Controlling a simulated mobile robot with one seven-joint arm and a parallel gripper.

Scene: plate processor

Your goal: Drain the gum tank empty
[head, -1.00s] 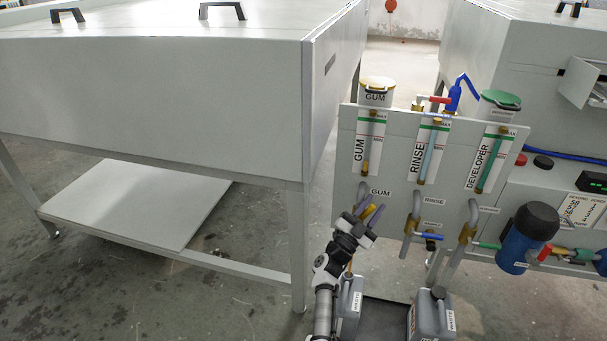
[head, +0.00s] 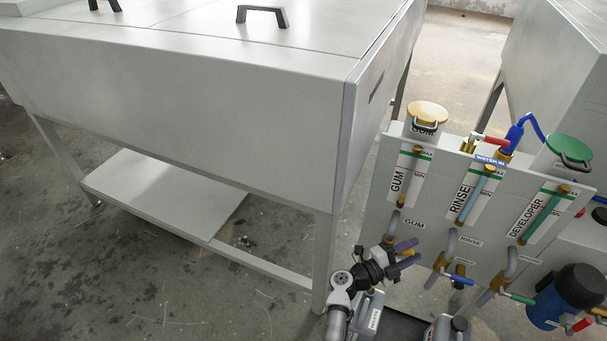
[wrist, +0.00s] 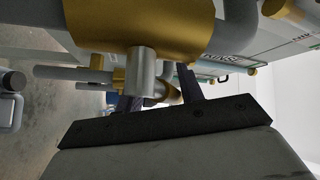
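The gum tank (head: 427,114) has a yellow lid and stands behind the grey panel at its left end. Its sight tube (head: 409,178) hangs beside the GUM label; I cannot read the level. A grey pipe (head: 394,222) runs down below it to the brass gum drain valve, partly hidden behind my gripper. My gripper (head: 407,253) is at this valve, its two dark fingers apart with brass showing between them. In the wrist view the brass valve body (wrist: 140,28) and its silver stem (wrist: 142,75) are close in front of my gripper (wrist: 160,95). The handle's position is unclear.
Rinse (head: 476,195) and developer (head: 543,215) sight tubes, with drain valves below, are to the right. A grey waste canister (head: 371,318) stands under the gum drain. The large grey machine's corner leg (head: 325,262) is close to the left of my arm.

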